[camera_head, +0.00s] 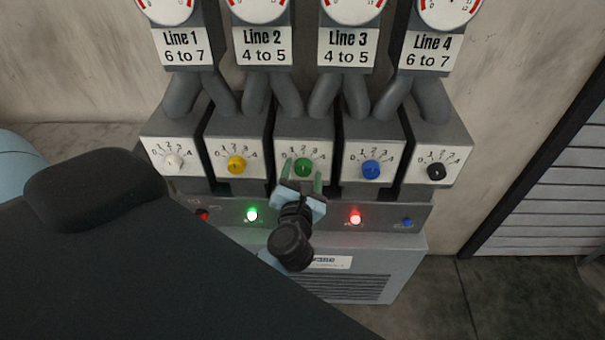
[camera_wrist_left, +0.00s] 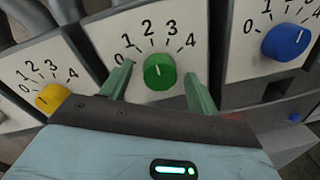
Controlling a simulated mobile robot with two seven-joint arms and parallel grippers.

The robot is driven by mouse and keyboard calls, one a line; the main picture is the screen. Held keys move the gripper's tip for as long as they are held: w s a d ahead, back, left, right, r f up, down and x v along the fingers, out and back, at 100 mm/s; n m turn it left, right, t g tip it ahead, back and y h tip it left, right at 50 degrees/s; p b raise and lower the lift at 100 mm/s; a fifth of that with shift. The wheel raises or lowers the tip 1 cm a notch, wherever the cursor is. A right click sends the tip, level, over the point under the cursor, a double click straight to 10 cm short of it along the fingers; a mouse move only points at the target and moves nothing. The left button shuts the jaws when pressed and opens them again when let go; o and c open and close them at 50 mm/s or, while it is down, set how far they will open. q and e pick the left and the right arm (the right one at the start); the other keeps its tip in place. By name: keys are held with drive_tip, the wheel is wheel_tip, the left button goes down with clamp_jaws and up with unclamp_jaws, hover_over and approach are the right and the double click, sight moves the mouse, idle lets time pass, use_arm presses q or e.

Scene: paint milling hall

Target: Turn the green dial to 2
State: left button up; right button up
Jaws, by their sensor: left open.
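The green dial (camera_head: 304,167) is on the middle white panel of a row of dials, with a scale from 0 to 4 around it. The green dial also shows in the left wrist view (camera_wrist_left: 159,72). Its small white mark points roughly up, near the 2; the exact reading is hard to tell. My left gripper (camera_head: 301,184) is open in front of this panel. In the left wrist view its green fingers (camera_wrist_left: 158,86) stand on either side of the dial, with a gap showing on each side. My right gripper is out of view.
A yellow dial (camera_head: 236,164) and a blue dial (camera_head: 371,169) flank the green one closely. A white dial (camera_head: 174,161) and a black dial (camera_head: 436,171) sit at the ends. Below runs a ledge with a green light (camera_head: 252,215) and a red light (camera_head: 355,218). Gauges stand above.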

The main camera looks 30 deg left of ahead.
use_arm(q)
drive_tip(key=b+v, duration=0.1)
drive_tip(key=v, duration=0.6)
drive_tip(key=shift+s+d, duration=0.15)
drive_tip(key=shift+s, duration=0.15)
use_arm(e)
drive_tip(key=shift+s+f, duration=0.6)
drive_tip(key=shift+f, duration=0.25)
